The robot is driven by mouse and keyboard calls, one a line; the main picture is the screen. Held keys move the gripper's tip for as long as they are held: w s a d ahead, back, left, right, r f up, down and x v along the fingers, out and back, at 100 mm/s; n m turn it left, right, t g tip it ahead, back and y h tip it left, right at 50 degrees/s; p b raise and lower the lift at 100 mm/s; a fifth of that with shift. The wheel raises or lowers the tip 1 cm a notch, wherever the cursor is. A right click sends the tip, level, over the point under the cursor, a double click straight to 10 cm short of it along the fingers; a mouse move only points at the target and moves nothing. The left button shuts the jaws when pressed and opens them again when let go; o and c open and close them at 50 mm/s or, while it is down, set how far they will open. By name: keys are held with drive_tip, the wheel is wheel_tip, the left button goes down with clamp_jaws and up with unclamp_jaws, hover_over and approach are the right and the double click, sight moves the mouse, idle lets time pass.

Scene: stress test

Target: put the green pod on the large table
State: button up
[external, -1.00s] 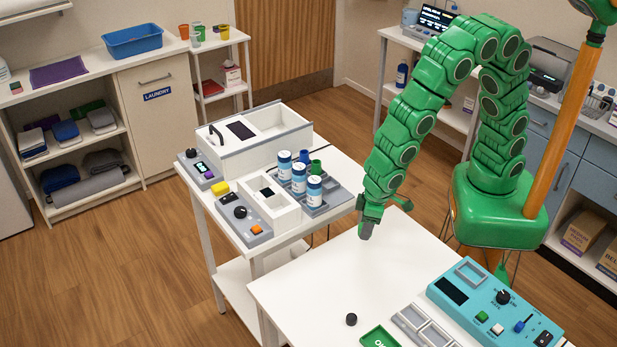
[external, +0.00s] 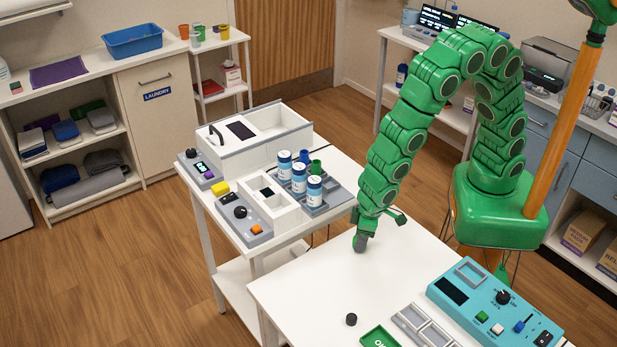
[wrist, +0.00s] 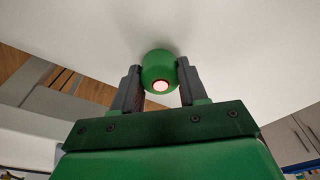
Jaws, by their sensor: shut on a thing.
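The green pod (wrist: 158,72) shows in the wrist view as a rounded green piece with a pale pink glowing spot. It sits between the two grey fingers of my gripper (wrist: 158,84), which is shut on it. In the external view my gripper (external: 361,243) points down over the far part of the white front table (external: 310,283), seemingly the large table. The pod cannot be made out there. White table surface lies behind the pod in the wrist view, with a faint shadow beside it. I cannot tell whether the pod touches it.
A side table (external: 341,167) with white-capped bottles (external: 299,178) stands left.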

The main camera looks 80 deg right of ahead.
drive_tip(key=shift+f, duration=0.1)
drive_tip(key=o, duration=1)
drive_tip(key=r, duration=0.4)
drive_tip(key=s+r, duration=0.1)
drive_tip(key=r, duration=0.7)
drive_tip(key=shift+s+r, duration=0.1)
drive_tip(key=shift+s, duration=0.3)
drive_tip(key=shift+d, duration=0.1)
